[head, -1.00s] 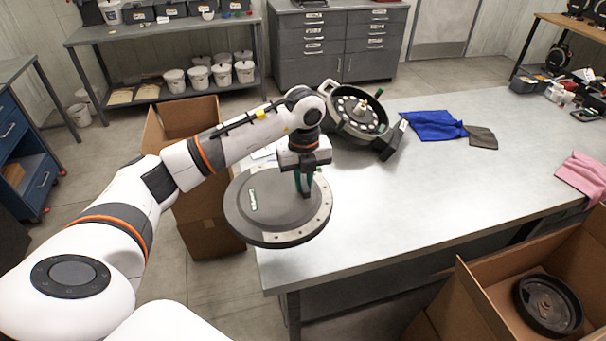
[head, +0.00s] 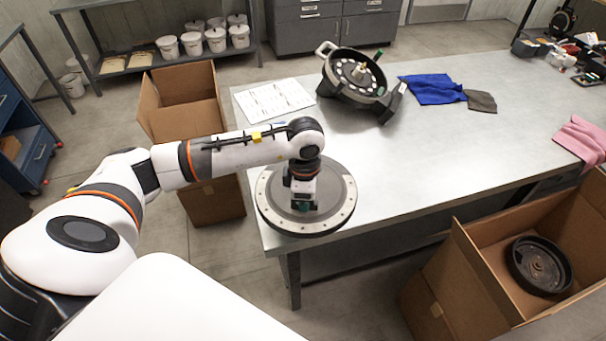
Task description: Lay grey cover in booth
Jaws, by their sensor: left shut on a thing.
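The grey cover (head: 333,215) is a round, flat disc with a paler, dotted rim, seen in the head view at the table's near left corner. My left gripper (head: 303,205) points down at its middle and is shut on it; the fingertips are mostly hidden by the wrist. The cover lies level and juts past the table's left and front edges. I cannot tell whether it touches the table (head: 450,150). My right gripper is not in view. I cannot pick out a booth for certain.
A seed meter housing (head: 345,92) stands tilted at the table's back, beside a printed sheet (head: 272,100). Blue (head: 432,88) and pink cloths (head: 582,140) lie to the right. An open carton (head: 185,88) stands left; another (head: 480,240) at right holds a black round part (head: 540,266).

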